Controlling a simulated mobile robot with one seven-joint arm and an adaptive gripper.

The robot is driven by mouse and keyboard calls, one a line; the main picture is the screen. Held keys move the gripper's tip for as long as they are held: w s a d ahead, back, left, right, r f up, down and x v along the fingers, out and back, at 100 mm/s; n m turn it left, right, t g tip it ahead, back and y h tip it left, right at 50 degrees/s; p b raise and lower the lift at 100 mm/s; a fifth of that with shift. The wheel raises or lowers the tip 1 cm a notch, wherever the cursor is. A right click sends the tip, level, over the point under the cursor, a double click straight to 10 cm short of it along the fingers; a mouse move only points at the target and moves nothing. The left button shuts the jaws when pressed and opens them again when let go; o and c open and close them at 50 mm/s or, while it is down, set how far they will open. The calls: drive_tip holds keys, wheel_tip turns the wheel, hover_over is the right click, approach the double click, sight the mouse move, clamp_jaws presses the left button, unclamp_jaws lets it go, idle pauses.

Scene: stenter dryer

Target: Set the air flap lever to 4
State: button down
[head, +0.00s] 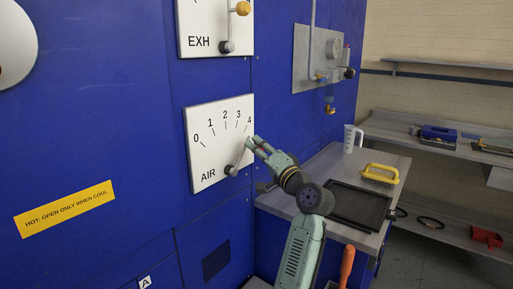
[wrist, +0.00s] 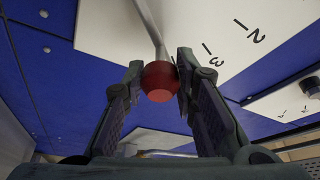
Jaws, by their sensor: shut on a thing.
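The white AIR dial plate (head: 212,158) is on the blue machine front, with marks 0 to 4. Its lever (head: 239,157) rises up and right from the pivot at the bottom, toward the area of the 4 mark. I cannot tell whether it lines up exactly with that mark. My gripper (head: 251,143) is at the lever's upper end and hides the knob in the head view. In the wrist view, the red ball knob (wrist: 160,84) sits between the two fingers, which are shut on it. The 4 is not visible there.
The EXH dial (head: 213,30) is above the AIR dial. To the right, a bench (head: 330,161) holds a black tray (head: 356,204), a yellow handle (head: 380,173) and a white jug (head: 352,138). A grey panel (head: 309,77) is at upper right.

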drive_tip(key=shift+f, duration=0.1)
drive_tip(key=c, duration=1.3)
unclamp_jaws()
drive_tip(key=shift+d, duration=0.1)
drive_tip(key=v, duration=1.2)
